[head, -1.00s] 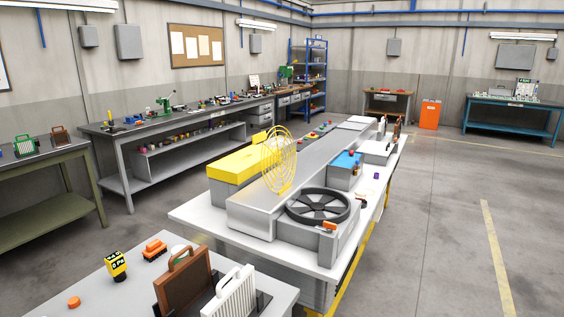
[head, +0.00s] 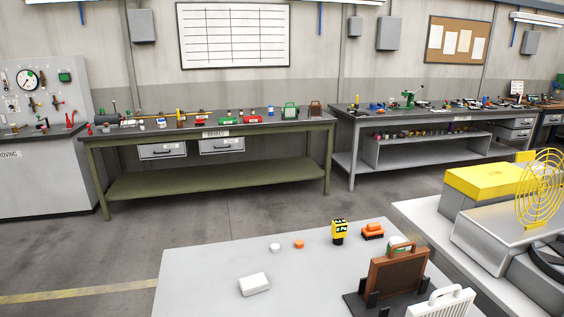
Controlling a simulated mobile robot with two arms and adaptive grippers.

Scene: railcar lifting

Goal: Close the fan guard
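The yellow fan guard (head: 541,190) is a round wire grille at the right edge of the head view. It stands upright, swung open, above the grey housing (head: 485,236) of the unit on the white table. Only part of the black fan (head: 545,262) shows, cut off by the right edge of the picture. Neither of my grippers is in view.
A green bench (head: 215,185) stands behind. Grey floor lies between.

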